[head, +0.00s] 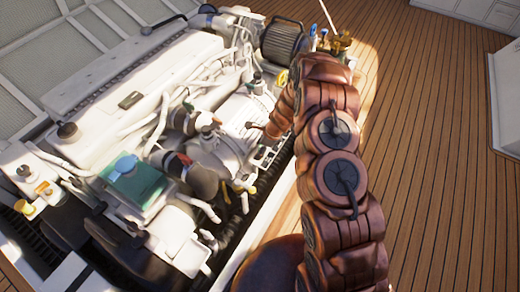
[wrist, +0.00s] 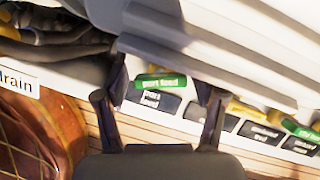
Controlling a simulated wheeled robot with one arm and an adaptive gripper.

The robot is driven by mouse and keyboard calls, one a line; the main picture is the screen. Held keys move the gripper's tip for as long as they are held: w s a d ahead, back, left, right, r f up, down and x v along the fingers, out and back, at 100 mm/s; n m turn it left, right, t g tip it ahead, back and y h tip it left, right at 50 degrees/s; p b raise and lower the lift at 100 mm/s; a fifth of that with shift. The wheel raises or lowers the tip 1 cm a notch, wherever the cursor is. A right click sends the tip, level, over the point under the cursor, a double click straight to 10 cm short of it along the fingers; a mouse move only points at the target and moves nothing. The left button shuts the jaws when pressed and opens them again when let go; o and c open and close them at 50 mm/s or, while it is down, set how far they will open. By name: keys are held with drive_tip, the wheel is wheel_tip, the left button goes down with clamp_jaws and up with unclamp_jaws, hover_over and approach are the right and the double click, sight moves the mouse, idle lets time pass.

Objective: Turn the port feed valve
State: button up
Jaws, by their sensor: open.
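The port feed valve shows in the wrist view as a green handle (wrist: 157,83) with "port feed" lettering. A dark plate (wrist: 152,101) with similar small lettering sits just below it. My gripper (wrist: 163,78) is open, with one dark finger to each side of the green handle. I cannot tell whether either finger touches it. In the head view my gripper is hidden behind my own arm. The valve cannot be made out there.
A yellow handle (wrist: 247,110) and another green handle (wrist: 299,128) lie to the right, above more dark label plates (wrist: 260,132). A "drain" label (wrist: 17,80) is at left. The white engine (head: 140,85) fills the head view's left; wooden deck (head: 440,130) is clear at right.

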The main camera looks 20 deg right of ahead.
drive_tip(key=shift+w+b, duration=0.15)
drive_tip(key=shift+b, duration=0.15)
drive_tip(key=shift+f+m+t+b, duration=0.15)
drive_tip(key=shift+m+t+b, duration=0.15)
drive_tip(key=shift+m+b, duration=0.55)
drive_tip(key=m+b, duration=0.2)
drive_tip(key=shift+t+h+b, duration=0.3)
drive_tip(key=shift+t+b, duration=0.05)
drive_tip(key=shift+t, duration=0.05)
drive_tip(key=s+a+r+n+p, duration=0.1)
drive_tip(key=s+r+n+p, duration=0.1)
drive_tip(key=r, duration=0.7)
drive_tip(key=s+a+r+n+y+p, duration=0.1)
drive_tip(key=r+p, duration=0.4)
drive_tip(key=r, duration=0.5)
drive_tip(key=s+a+r+n+g+p, duration=0.1)
drive_tip(key=s+a+r+n+p, duration=0.2)
drive_tip(key=r, duration=0.7)
drive_tip(key=shift+s+n+p, duration=0.5)
drive_tip(key=shift+s+n, duration=0.25)
drive_tip(key=shift+s, duration=0.35)
